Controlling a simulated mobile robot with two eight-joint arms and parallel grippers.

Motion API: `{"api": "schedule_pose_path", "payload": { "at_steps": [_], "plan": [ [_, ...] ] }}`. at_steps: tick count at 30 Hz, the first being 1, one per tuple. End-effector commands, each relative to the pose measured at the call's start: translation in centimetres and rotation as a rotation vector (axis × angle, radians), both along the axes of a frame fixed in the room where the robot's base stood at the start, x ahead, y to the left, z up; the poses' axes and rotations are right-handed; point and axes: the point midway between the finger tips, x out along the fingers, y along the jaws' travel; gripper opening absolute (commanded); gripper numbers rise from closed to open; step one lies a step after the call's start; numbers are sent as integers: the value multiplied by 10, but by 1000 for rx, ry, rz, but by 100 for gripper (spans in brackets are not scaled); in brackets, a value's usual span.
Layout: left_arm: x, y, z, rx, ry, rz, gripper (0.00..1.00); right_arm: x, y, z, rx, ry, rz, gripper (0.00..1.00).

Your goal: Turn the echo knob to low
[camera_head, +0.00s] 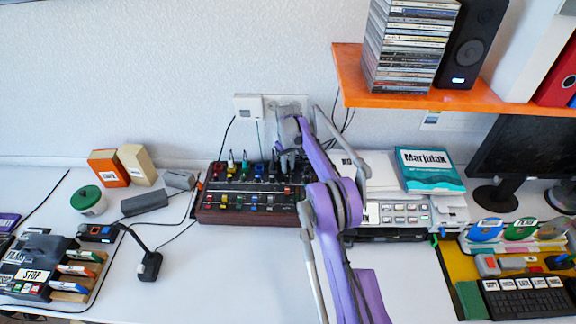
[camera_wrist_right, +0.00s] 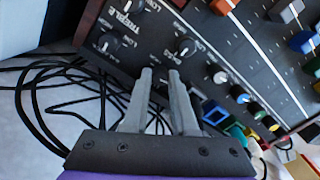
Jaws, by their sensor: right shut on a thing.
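The mixer (camera_head: 248,217) stands on the white desk, its panel full of coloured knobs and sliders. My right gripper (camera_head: 287,158) is at its back right corner, pointing down. In the right wrist view, the fingertips (camera_wrist_right: 161,73) are close together at the edge of the mixer panel (camera_wrist_right: 150,40), shut on a small knob mostly hidden between them. Black knobs, one (camera_wrist_right: 185,46) just beyond the tips, stand beside printed labels; one label reads like TREBLE. I cannot read an echo label. My left gripper is not in view.
Black cables (camera_wrist_right: 65,100) lie behind the mixer. An orange shelf (camera_head: 420,96) with discs and a speaker (camera_head: 470,45) hangs above right. A labelled device (camera_head: 400,216) stands right of the mixer.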

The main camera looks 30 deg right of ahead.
Motion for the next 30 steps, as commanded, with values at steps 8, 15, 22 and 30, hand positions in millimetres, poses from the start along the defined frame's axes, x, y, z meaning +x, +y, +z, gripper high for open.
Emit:
{"api": "schedule_pose_path", "payload": {
  "at_steps": [8, 15, 22, 30],
  "plan": [
    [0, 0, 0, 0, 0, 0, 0, 1, 0, 1, -1, -3, 2, 0],
    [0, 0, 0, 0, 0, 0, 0, 1, 0, 1, -1, -2, 1, 38],
    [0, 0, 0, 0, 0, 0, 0, 0, 0, 2, -1, -1, 1, 38],
    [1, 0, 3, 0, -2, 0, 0, 1, 0, 39, -1, -2, 0, 38]
  ]
}}
